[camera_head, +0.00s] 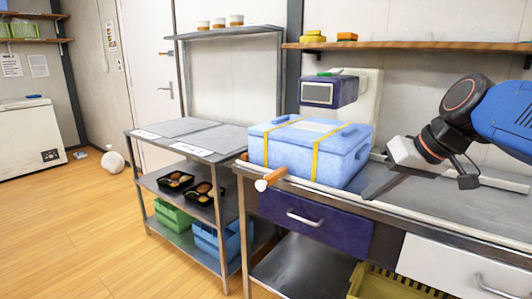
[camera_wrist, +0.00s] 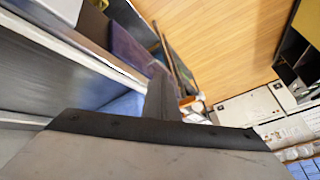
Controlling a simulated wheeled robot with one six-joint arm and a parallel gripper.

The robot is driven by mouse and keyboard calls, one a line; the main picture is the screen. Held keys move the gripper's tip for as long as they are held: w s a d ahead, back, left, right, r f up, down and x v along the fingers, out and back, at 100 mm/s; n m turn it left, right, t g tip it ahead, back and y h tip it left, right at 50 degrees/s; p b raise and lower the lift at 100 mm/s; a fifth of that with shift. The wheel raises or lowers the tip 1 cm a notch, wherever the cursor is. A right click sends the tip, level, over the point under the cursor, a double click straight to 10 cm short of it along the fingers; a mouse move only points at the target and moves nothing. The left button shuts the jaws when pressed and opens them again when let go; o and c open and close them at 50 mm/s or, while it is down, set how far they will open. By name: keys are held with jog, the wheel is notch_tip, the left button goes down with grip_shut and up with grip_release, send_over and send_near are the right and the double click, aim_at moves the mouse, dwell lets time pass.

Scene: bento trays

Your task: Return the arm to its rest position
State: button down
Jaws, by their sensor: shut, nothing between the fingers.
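My gripper (camera_head: 374,191) is at the right of the head view, at the end of my blue and black arm. Its dark fingers point left and down, above the metal counter (camera_head: 440,200) and close to the right side of a blue cooler box (camera_head: 310,158). They are together and empty. In the wrist view the shut fingers (camera_wrist: 162,98) stick up from the wide gripper body, with nothing between them. I cannot tell whether the fingertips touch the box.
The box has yellow straps; an orange-tipped roller (camera_head: 270,179) lies at its front. A wall shelf (camera_head: 420,46) runs above. A grey steel table (camera_head: 181,132) stands to the left, with black bento trays (camera_head: 175,181) on its lower shelf. Wooden floor at left is mostly clear.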

jog(key=s+d+f+m+h, duration=0.1)
jog(key=s+d+f+h, duration=0.1)
jog(key=s+f, duration=0.5)
jog(key=s+d+f+m+h, duration=0.1)
jog(key=s+d+f+h, duration=0.1)
jog(key=s+f, duration=0.5)
notch_tip(320, 180, down, 6)
jog(key=shift+s+d+r+g+h, duration=0.2)
jog(key=shift+s+d+g+h, duration=0.1)
jog(key=shift+d+g, duration=0.15)
